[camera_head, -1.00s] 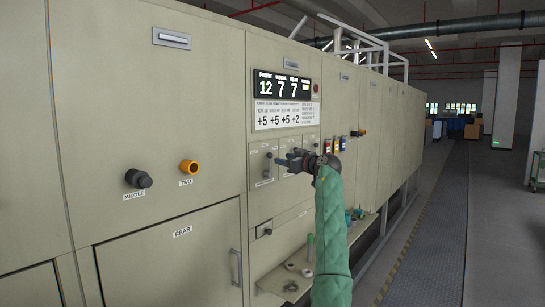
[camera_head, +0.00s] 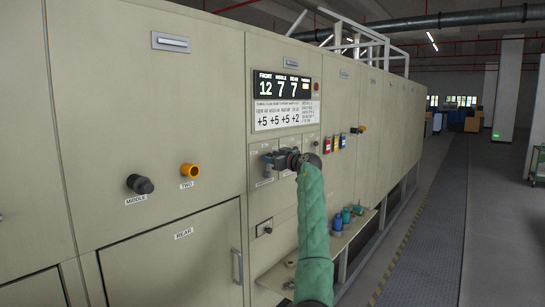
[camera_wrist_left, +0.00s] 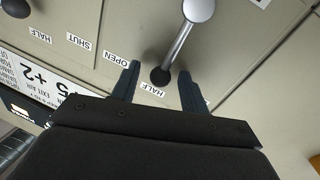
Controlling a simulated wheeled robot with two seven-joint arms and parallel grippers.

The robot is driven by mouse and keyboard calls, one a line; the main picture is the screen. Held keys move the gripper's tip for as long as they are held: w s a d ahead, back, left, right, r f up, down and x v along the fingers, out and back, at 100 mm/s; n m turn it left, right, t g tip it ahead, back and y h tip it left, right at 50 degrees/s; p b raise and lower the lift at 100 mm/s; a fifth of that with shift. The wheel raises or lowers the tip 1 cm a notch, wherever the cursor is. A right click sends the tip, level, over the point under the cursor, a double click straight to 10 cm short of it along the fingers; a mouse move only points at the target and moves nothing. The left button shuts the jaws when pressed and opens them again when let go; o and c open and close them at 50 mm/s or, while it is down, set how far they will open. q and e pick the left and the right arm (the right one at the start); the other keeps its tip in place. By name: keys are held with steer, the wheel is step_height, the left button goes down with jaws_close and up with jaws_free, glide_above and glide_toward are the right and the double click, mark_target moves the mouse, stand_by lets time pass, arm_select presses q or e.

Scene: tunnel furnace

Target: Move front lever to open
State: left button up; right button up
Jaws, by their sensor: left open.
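My left gripper (camera_head: 271,160) is at the small lever panel below the display, mostly seen from behind. In the left wrist view the gripper (camera_wrist_left: 158,88) is open, with its two dark fingers apart. A lever (camera_wrist_left: 180,42) with a silver rod, a grey round end and a black end shows there. Its black end lies between the fingers, beside a HALF label (camera_wrist_left: 152,90); contact cannot be told. An OPEN label (camera_wrist_left: 117,60) is near the left finger. The frames do not show whether this is the front lever. My right gripper is not in view.
The display (camera_head: 282,84) reads 12, 7, 7 above the panel. A black knob (camera_head: 140,184) and an orange knob (camera_head: 189,171) stick out at left. A shelf (camera_head: 275,275) with small objects is below. The aisle (camera_head: 430,215) is clear.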

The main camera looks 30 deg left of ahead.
arm_select(q)
jaws_close()
